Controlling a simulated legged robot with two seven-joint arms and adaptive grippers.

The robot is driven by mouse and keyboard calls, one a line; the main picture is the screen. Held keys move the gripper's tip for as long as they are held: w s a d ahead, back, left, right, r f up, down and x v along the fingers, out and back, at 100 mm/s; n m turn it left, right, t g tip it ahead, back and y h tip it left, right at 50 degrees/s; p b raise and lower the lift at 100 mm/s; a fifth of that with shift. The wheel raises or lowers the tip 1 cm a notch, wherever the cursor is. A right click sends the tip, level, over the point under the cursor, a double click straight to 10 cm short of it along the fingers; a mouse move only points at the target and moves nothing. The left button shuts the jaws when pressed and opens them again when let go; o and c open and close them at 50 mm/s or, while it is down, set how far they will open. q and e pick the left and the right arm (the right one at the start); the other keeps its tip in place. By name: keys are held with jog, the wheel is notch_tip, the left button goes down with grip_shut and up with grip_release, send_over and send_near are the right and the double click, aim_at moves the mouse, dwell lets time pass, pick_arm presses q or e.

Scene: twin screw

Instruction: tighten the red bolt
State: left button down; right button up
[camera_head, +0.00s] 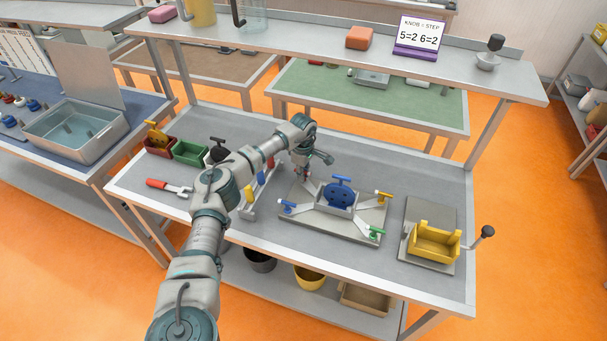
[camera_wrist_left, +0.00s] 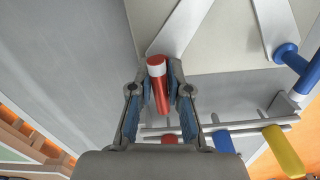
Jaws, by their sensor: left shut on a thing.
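My left gripper (camera_head: 303,172) reaches down at the upper left corner of the grey fixture plate (camera_head: 291,231) on the bench. In the left wrist view my left gripper (camera_wrist_left: 161,75) is shut on the red bolt (camera_wrist_left: 161,95), which has a white band at its end. The bolt's end is beside a grey arm (camera_wrist_left: 182,27) of the fixture. In the head view the gripper mostly hides the bolt. Blue (camera_head: 288,207), yellow (camera_head: 383,196) and green (camera_head: 376,232) bolts stand at other arms. My right gripper is not in view.
A rack with coloured handles (camera_head: 262,183) stands left of the fixture, partly behind my arm. A yellow vise-like block (camera_head: 435,243) sits at right. A shelf with a sign (camera_head: 419,36) runs behind.

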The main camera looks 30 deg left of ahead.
pick_arm(q)
jog(key=shift+w+a+r, duration=0.1)
jog(key=shift+a+r, duration=0.05)
jog(key=shift+r, duration=0.05)
jog(key=c, duration=1.1)
grip_release()
jog(key=shift+a+f, duration=0.1)
jog(key=shift+f, duration=0.1)
notch_tip(320, 180, up, 11)
jog(key=shift+f, duration=0.2)
jog(key=shift+a+r, duration=0.15)
jog(key=shift+r, duration=0.45)
